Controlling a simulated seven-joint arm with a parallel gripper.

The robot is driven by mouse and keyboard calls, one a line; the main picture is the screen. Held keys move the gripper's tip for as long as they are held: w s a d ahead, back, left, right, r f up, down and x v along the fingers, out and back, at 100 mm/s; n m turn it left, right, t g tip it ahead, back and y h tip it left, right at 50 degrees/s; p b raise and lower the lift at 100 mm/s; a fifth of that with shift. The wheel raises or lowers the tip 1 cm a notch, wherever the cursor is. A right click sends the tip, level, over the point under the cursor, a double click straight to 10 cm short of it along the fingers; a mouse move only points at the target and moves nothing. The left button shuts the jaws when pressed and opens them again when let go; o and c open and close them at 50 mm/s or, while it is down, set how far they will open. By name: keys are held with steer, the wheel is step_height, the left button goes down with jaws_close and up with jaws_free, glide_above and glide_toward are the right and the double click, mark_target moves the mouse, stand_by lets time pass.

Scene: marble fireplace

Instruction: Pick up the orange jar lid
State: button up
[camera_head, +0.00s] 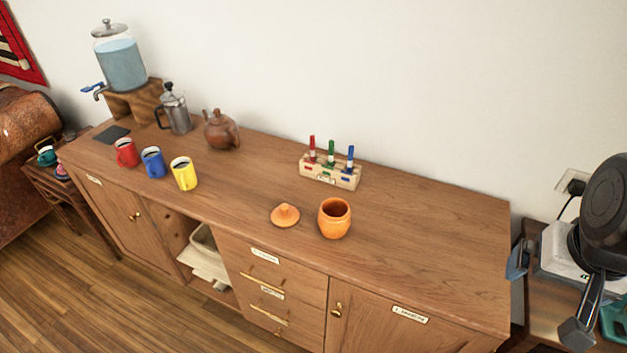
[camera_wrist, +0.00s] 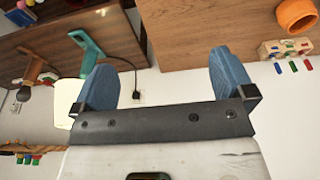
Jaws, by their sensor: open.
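The orange jar lid (camera_head: 285,215) lies flat with its knob up on the wooden cabinet top (camera_head: 430,230). The open orange jar (camera_head: 334,217) stands just right of it, upright; part of the jar also shows at the top right of the wrist view (camera_wrist: 297,15). My gripper (camera_wrist: 163,62) is open and empty, its two blue fingers wide apart. In the head view my arm is at the right edge, with a blue finger (camera_head: 517,262) beyond the cabinet's right end, well away from the lid. The lid is not in the wrist view.
A marker holder (camera_head: 330,171) with red, green and blue markers stands behind the lid. The cabinet top's right part is clear.

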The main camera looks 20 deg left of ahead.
steer(key=w+a+f+n, duration=0.1)
steer(key=w+a+n, duration=0.1)
steer(key=w+a, duration=0.85)
steer(key=n+g, duration=0.1)
steer(key=n, duration=0.4)
glide_above(284, 206)
steer(key=shift+y, duration=0.4)
steer(key=f, duration=1.3)
steer(key=d+f, duration=0.1)
steer(key=f, duration=0.6)
steer(key=shift+s, duration=0.2)
steer(key=shift+s+a+f, duration=0.1)
steer(key=shift+a+f, duration=0.15)
steer(key=shift+a, duration=0.15)
steer(key=shift+f, duration=0.1)
steer(key=shift+f, duration=1.15)
steer(key=shift+f, duration=0.1)
steer(key=shift+w+a+f, duration=0.1)
steer(key=shift+w+f, duration=0.15)
steer(key=shift+f, duration=1)
steer(key=shift+w+a+f, duration=0.1)
steer(key=shift+w+f, duration=0.1)
steer(key=shift+f, duration=1.05)
